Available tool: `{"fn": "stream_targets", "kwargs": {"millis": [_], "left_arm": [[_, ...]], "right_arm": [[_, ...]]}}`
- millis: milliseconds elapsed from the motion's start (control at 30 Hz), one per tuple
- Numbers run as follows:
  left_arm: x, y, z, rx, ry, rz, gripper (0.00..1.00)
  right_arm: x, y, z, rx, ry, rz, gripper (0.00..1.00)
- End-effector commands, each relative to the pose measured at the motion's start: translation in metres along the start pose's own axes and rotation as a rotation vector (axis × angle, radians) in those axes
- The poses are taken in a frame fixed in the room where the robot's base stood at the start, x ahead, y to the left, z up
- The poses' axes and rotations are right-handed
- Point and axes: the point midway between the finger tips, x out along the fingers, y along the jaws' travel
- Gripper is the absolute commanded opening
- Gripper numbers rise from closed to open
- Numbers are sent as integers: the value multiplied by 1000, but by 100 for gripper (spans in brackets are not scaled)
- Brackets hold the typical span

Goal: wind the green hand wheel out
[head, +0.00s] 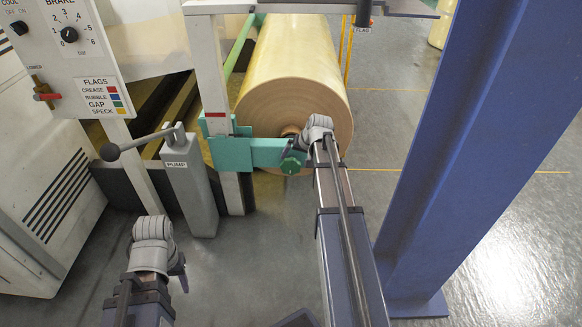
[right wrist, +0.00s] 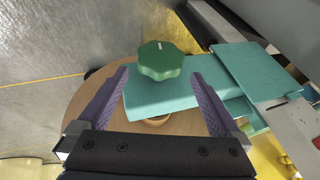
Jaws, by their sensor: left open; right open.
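The green hand wheel (head: 292,164) is a lobed knob on the teal arm (head: 250,152) in front of the big tan roll (head: 292,80). In the right wrist view the wheel (right wrist: 160,61) shows a white mark on top and lies beyond the fingertips, between their lines. My right gripper (right wrist: 162,82) is open and empty, with its fingers to either side of the wheel and apart from it. In the head view my right arm partly hides the wheel. My left gripper (head: 180,272) is open, low at the left, far from the wheel.
A grey pump post (head: 190,185) with a black-knobbed lever stands left of the teal arm. A brake panel (head: 65,45) is at the upper left. A thick blue column (head: 465,140) rises close to the right of my right arm. The floor between my arms is clear.

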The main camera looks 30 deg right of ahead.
Motion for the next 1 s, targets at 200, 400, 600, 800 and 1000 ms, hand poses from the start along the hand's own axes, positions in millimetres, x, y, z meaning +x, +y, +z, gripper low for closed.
{"fn": "stream_targets", "kwargs": {"millis": [200, 400, 600, 800, 1000], "left_arm": [[20, 2, -1, -1, 1, 0, 50], [44, 4, -3, -1, 2, 0, 50], [64, 6, -4, -1, 4, 0, 50], [66, 7, -5, -1, 4, 0, 50], [66, 6, -4, -1, 4, 0, 50]], "right_arm": [[22, 1, 1, 0, 0, 0, 100], [49, 2, 1, -1, -1, 0, 100], [72, 1, 1, -1, -1, 0, 100], [76, 0, 0, 0, -1, 0, 100], [75, 0, 0, 0, -1, 1, 97]]}}
